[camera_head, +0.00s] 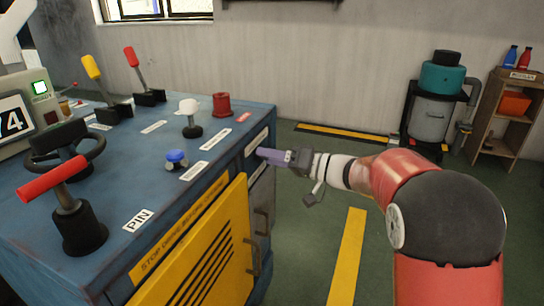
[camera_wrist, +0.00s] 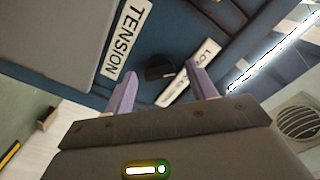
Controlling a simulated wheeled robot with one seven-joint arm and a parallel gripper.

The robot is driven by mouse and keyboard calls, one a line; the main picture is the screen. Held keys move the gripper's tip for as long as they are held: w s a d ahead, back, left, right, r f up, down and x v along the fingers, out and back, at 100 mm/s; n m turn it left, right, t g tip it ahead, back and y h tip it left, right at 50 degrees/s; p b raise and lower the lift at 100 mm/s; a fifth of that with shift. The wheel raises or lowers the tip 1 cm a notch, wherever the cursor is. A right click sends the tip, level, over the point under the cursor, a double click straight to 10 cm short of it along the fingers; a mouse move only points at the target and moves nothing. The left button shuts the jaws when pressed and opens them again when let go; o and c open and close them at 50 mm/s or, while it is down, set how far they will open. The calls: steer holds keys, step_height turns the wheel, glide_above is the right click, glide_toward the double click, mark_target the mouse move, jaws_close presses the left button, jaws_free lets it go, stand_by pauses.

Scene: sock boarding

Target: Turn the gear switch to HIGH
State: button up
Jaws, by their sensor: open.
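My gripper (camera_head: 264,153) is at the right side of the blue cabinet (camera_head: 130,150), its purple fingers pointing at the side face. In the wrist view my gripper (camera_wrist: 162,70) is open, with its two fingers apart. A small dark knob (camera_wrist: 159,72), which may be the gear switch, shows between the fingertips. A white label (camera_wrist: 174,88) beside it begins with "LO"; the right finger covers the rest. I cannot tell whether the fingers touch the knob, nor its setting. The knob is not distinguishable in the head view.
A white "TENSION" label (camera_wrist: 129,38) lies left of the knob. The cabinet top carries a red-handled lever (camera_head: 52,180), a blue knob (camera_head: 176,158), a white knob (camera_head: 189,106) and a red button (camera_head: 221,103). A yellow door (camera_head: 205,245) faces front. Open floor lies right.

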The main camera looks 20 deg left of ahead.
steer(key=c, duration=1)
steer(key=shift+m+p, duration=1)
steer(key=shift+m, duration=7.9)
steer(key=shift+f, duration=0.1)
